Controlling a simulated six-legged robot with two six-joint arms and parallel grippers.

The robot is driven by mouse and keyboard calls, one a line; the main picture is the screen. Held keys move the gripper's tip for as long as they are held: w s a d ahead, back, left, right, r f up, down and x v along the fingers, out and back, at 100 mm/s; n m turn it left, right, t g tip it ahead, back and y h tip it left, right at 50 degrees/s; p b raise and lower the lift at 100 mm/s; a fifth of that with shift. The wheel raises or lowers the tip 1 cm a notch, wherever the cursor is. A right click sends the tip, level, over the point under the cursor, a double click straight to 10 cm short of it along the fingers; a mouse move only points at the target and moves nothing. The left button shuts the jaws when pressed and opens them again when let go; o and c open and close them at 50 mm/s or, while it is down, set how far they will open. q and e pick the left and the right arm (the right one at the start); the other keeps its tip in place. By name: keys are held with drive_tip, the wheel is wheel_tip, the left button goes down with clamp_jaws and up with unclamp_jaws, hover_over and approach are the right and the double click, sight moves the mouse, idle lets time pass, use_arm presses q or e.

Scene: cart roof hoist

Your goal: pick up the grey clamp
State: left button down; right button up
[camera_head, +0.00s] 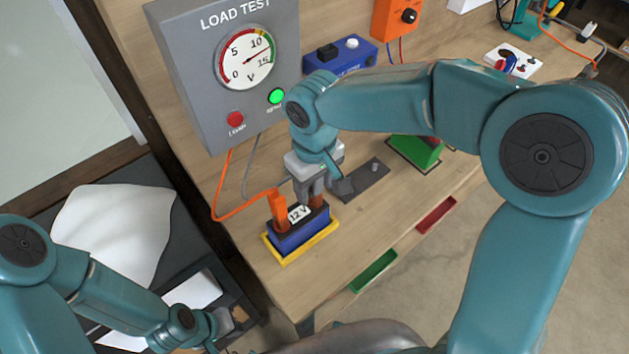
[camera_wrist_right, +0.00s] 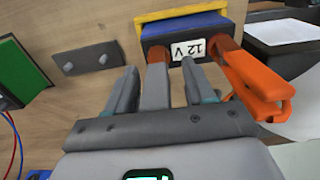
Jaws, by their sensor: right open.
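The grey clamp (camera_wrist_right: 156,88) stands at the copper-brown terminal of the blue 12 V battery (camera_head: 298,237), which sits in a yellow tray (camera_head: 312,247). In the wrist view my right gripper (camera_wrist_right: 160,85) is open, with one finger on each side of the grey clamp and gaps showing between. In the head view the right gripper (camera_head: 318,190) is over the battery's right end and mostly hides the clamp. An orange clamp (camera_head: 277,210) is on the other terminal. My left gripper (camera_head: 228,322) is low at the left, away from the battery; its jaws are unclear.
The load tester (camera_head: 195,75) stands behind the battery, with a lit green lamp and orange and grey cables. A dark plate with pegs (camera_head: 365,183) lies right of the battery, a green block (camera_head: 418,150) beyond it. The bench's front edge has green (camera_head: 374,271) and red (camera_head: 436,215) recesses.

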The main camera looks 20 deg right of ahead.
drive_tip(key=shift+w+d+f, duration=0.15)
drive_tip(key=shift+w+d, duration=0.05)
drive_tip(key=shift+w, duration=0.15)
drive_tip(key=shift+c, duration=0.6)
drive_tip(key=shift+s+a+r, duration=0.2)
drive_tip(key=shift+s, duration=0.15)
clamp_jaws()
drive_tip(key=shift+w+d+f, duration=0.15)
drive_tip(key=shift+w, duration=0.1)
drive_tip(key=shift+r, duration=0.5)
use_arm(q)
drive_tip(key=shift+w+r+p, duration=0.15)
drive_tip(key=shift+r+p, duration=0.25)
use_arm(e)
wheel_tip(320, 180, up, 19)
use_arm(q)
drive_tip(key=shift+d, duration=0.1)
use_arm(e)
drive_tip(key=shift+s, duration=0.1)
